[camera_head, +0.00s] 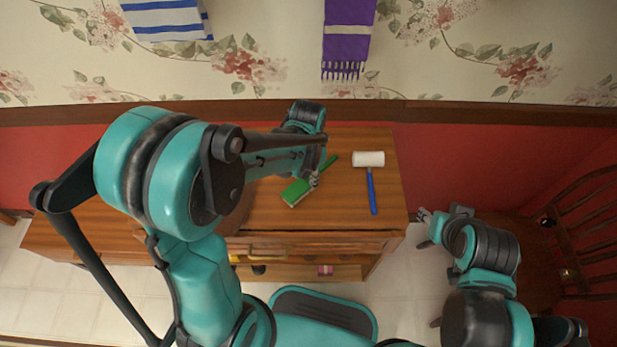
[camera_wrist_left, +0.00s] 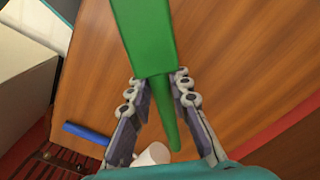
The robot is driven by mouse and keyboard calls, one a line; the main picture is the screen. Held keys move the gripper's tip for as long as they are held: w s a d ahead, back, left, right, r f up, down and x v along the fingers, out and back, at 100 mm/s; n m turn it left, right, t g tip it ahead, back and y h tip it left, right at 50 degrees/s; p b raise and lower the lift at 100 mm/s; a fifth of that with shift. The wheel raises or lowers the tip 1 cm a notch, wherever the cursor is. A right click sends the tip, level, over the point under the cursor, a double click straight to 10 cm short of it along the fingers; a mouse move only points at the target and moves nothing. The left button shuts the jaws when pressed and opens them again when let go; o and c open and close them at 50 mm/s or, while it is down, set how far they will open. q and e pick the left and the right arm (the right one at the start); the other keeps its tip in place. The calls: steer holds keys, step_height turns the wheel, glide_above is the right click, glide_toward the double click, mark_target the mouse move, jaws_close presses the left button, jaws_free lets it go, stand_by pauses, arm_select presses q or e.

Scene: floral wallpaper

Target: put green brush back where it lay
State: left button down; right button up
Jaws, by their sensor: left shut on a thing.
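The green brush (camera_head: 296,192) has a broad green head with a pale edge and a thin tapering handle. My left gripper (camera_head: 315,180) is shut on it near where the handle meets the head, over the wooden table top (camera_head: 335,212). In the left wrist view the brush (camera_wrist_left: 146,38) passes between the two fingers, with its head away from the wrist. Whether it touches the wood or hangs just above it I cannot tell. My right gripper (camera_head: 425,214) is off the table's right side, and its opening is too small to judge.
A dark wooden chair (camera_head: 572,222) stands at the right. The front right of the table top is clear. My left arm hides much of the table's left part.

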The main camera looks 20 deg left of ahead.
arm_select(q)
steer(key=shift+f+b, duration=0.45)
steer(key=shift+f, duration=0.1)
stand_by(0.4)
steer(key=c, duration=1.3)
jaws_free()
steer(key=shift+r, duration=0.1)
